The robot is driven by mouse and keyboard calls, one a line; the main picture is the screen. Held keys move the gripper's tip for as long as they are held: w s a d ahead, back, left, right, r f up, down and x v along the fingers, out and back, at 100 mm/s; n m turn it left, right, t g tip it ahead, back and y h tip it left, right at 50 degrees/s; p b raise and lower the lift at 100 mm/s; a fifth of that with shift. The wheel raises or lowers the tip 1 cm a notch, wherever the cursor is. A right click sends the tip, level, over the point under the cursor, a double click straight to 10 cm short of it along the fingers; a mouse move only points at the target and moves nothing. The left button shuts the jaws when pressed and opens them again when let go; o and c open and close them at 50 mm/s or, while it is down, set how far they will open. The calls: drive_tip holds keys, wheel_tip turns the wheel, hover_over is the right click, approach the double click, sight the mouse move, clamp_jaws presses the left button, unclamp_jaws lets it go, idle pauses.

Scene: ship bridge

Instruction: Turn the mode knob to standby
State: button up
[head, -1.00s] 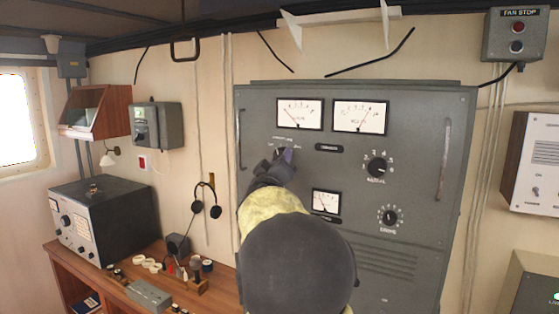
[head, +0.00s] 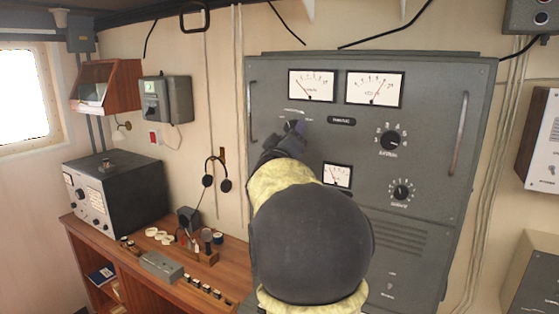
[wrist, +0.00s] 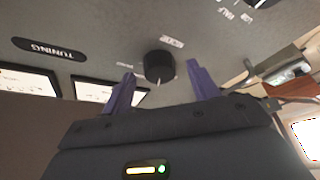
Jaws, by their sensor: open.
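The mode knob, a small round black knob (wrist: 158,66), sits on the grey panel in the wrist view, with a white label plate and small lettering around it that I cannot read surely. My gripper (wrist: 161,72) is open, its two purple fingers on either side of the knob with a gap to each. I cannot tell whether the fingertips reach past the knob's face. In the head view my gripper (head: 299,130) is at the panel's upper left, below the left meter, and partly hides the knob. Which position the knob points to is not clear.
The grey panel (head: 430,130) also carries meters, a larger black knob (head: 391,140), a lower knob (head: 402,192) and side handles. A wooden desk (head: 205,268) with a grey radio box (head: 115,190) and small items stands at left. A headset (head: 216,175) hangs on the wall.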

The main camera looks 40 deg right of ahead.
drive_tip(key=b+v, duration=0.6)
drive_tip(key=v, duration=1)
drive_tip(key=shift+a+b, duration=0.15)
drive_tip(key=shift+b, duration=0.25)
drive_tip(key=shift+s+f, duration=0.15)
drive_tip(key=shift+s, duration=0.05)
drive_tip(key=w+a+f+n+y, duration=0.1)
drive_tip(key=w+a+f+y, duration=0.1)
drive_tip(key=a+f+y, duration=0.45)
drive_tip(key=w+a+f+n+y+b, duration=0.1)
drive_tip(key=w+a+f+n+y, duration=0.15)
drive_tip(key=f, duration=0.65)
drive_tip(key=w+a+f+n+y, duration=0.1)
drive_tip(key=w+a+f+y, duration=0.1)
drive_tip(key=a+f+y, duration=0.45)
drive_tip(key=s+a+f+m+g, duration=0.1)
drive_tip(key=s+a+f+g, duration=0.1)
drive_tip(key=s+f+g, duration=0.3)
drive_tip(key=s+a+f+m+g+y+b, duration=0.1)
drive_tip(key=s+a+f+g, duration=0.2)
drive_tip(key=s+f, duration=0.8)
wheel_tip(320, 180, down, 6)
drive_tip(key=shift+f+g, duration=0.25)
drive_tip(key=shift+g, duration=0.85)
drive_tip(key=shift+m+y, duration=0.25)
